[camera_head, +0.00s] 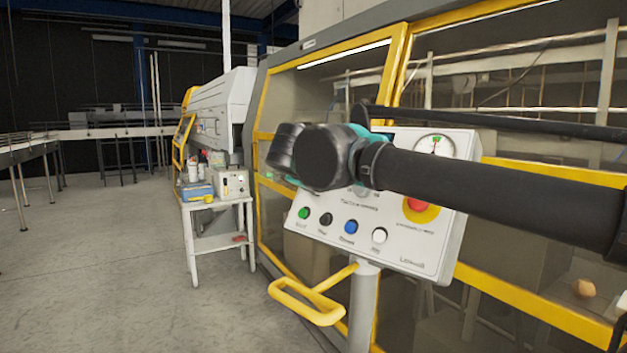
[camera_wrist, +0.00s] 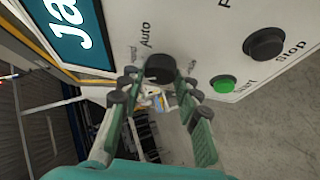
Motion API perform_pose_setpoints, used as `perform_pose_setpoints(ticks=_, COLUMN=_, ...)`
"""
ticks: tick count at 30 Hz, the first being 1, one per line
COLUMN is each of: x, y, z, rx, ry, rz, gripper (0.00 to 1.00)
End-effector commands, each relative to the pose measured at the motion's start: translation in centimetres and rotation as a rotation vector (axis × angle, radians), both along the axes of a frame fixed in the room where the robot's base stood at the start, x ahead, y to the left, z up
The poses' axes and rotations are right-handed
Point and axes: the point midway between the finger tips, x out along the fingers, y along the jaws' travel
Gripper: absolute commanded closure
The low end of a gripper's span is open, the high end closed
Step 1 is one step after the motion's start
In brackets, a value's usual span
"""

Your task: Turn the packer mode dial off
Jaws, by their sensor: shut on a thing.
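The mode dial (camera_wrist: 160,68) is a dark round knob on the white control panel, seen at the upper middle of the wrist view. My gripper (camera_wrist: 156,86) has its green fingers on either side of the dial, with the fingertips closed on it. The word "Auto" reads beside the dial; other labels around it are partly covered by the fingertips. Which mark the dial points at cannot be told. In the head view my arm crosses in front of the control panel (camera_head: 407,262) and hides the dial and fingertips.
Green (camera_head: 304,213), black (camera_head: 326,219), blue (camera_head: 351,227) and white (camera_head: 379,235) buttons line the panel below my arm. A red emergency stop (camera_head: 419,203) and a gauge (camera_head: 435,146) sit at right. A yellow bar handle (camera_head: 305,303) juts out below. Open floor lies left.

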Motion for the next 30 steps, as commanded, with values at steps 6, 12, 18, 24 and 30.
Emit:
perform_pose_setpoints(ticks=6, x=0.12, y=-0.12, z=0.25, rx=-0.108, ry=0.089, rz=0.079, gripper=0.96)
perform_pose_setpoints(ticks=12, x=0.16, y=-0.12, z=0.32, rx=-0.18, ry=0.147, rz=0.132, gripper=0.96)
perform_pose_setpoints(ticks=18, x=0.19, y=-0.14, z=0.34, rx=-0.22, ry=0.178, rz=0.162, gripper=0.96)
perform_pose_setpoints(ticks=24, x=0.19, y=-0.14, z=0.33, rx=-0.233, ry=0.188, rz=0.172, gripper=0.96)
perform_pose_setpoints(ticks=30, x=0.18, y=-0.13, z=0.32, rx=-0.234, ry=0.189, rz=0.172, gripper=0.96)
